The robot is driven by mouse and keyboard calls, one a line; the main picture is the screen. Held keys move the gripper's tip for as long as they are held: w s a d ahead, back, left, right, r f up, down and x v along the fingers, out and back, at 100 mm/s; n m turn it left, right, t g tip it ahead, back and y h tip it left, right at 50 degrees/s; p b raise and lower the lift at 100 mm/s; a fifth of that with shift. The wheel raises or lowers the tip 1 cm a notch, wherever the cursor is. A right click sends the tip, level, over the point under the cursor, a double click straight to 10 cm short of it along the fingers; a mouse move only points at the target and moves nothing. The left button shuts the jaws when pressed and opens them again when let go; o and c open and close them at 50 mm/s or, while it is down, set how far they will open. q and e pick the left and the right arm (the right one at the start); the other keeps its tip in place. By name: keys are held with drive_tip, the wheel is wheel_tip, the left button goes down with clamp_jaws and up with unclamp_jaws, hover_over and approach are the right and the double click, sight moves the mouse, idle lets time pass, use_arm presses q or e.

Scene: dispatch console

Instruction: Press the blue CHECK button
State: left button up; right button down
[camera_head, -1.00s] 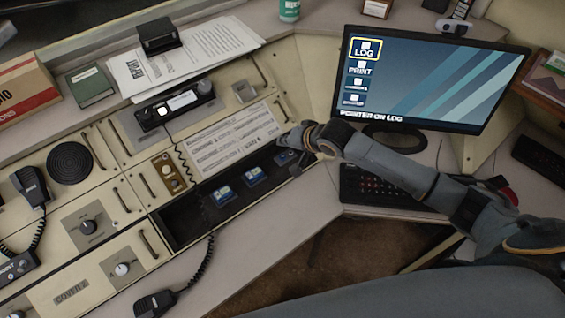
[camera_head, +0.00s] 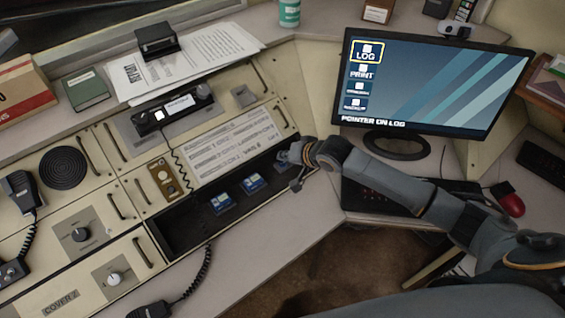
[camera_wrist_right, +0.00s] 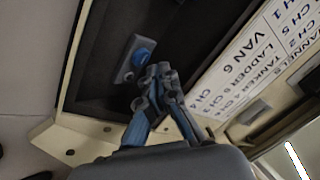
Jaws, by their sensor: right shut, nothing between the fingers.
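A dark recess (camera_head: 180,229) in the console holds blue buttons on small plates. One blue button (camera_head: 221,202) sits at the left and another blue button (camera_head: 253,183) in the middle. A third blue button (camera_head: 283,158) at the right end is partly hidden by my right gripper. The labels are too small to read, so I cannot tell which is CHECK. My right gripper (camera_head: 296,184) is shut and empty at the right end of the recess. My left gripper is out of view.
A printed channel panel (camera_head: 232,146) borders the recess. A monitor (camera_head: 440,85) reads "POINTER ON LOG". A coiled cord (camera_head: 205,270) hangs near the recess's front.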

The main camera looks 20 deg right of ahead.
drive_tip(key=shift+f, duration=0.1)
idle(0.7)
drive_tip(key=shift+f, duration=0.3)
drive_tip(key=shift+f, duration=0.45)
idle(0.8)
drive_tip(key=shift+r+p, duration=0.85)
drive_tip(key=shift+p, duration=0.3)
wheel_tip(320, 180, up, 5)
drive_tip(key=p, duration=0.5)
drive_tip(key=shift+r+p, duration=0.1)
drive_tip(key=shift+p, duration=0.25)
